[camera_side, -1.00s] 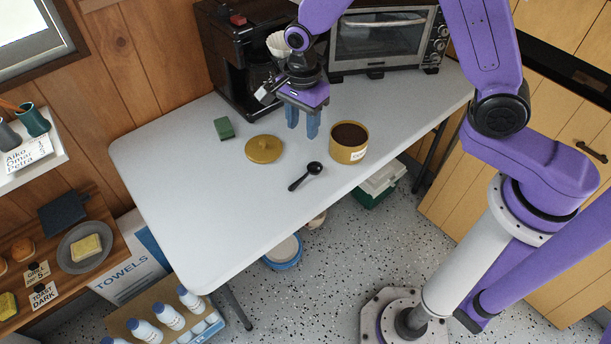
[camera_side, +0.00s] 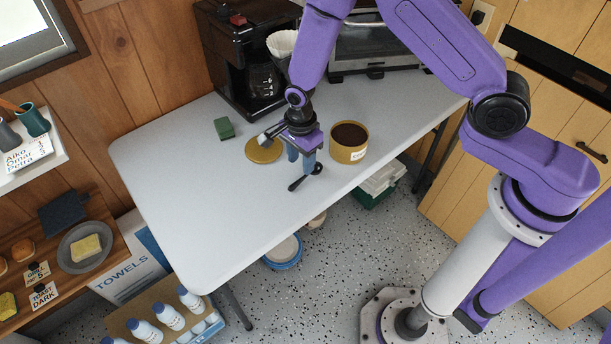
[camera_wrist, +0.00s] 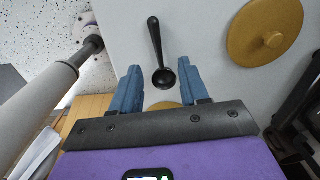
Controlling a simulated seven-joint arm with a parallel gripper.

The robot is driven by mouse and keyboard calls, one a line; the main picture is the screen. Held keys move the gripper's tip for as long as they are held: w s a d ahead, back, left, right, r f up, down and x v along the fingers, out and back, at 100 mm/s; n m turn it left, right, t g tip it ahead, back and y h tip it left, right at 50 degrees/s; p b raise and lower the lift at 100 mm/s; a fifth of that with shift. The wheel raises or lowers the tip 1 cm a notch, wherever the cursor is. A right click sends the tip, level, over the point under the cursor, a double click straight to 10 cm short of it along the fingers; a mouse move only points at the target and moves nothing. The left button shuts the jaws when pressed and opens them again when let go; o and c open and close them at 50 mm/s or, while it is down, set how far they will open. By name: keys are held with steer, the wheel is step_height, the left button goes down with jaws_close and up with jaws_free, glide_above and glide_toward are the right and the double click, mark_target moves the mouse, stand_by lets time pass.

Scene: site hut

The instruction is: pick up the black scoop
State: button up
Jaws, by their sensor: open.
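The black scoop (camera_side: 296,184) lies on the white table (camera_side: 190,200), near its front edge. In the side view my gripper (camera_side: 301,168) is low over it, and the blue fingers cover part of the scoop. In the wrist view the scoop (camera_wrist: 155,45) shows whole, with its bowl close to the gap between the fingertips and its handle pointing away. My gripper (camera_wrist: 160,75) is open, with one finger to each side of the bowl and nothing held. I cannot tell whether the fingertips touch the table.
A tan canister (camera_side: 349,152) with dark contents stands just right of my gripper. Its round lid (camera_side: 259,152) lies to the left, with a green block (camera_side: 224,128) beyond. A coffee maker (camera_side: 228,60) and a toaster oven (camera_side: 372,42) stand at the back. The table's left part is clear.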

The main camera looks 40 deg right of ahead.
mark_target(301, 178)
steer(key=shift+s+a+f, duration=0.1)
steer(key=shift+f, duration=1.4)
steer(key=shift+s+a+f, duration=0.1)
steer(key=shift+f, duration=1.35)
steer(key=shift+w, duration=0.1)
jaws_close()
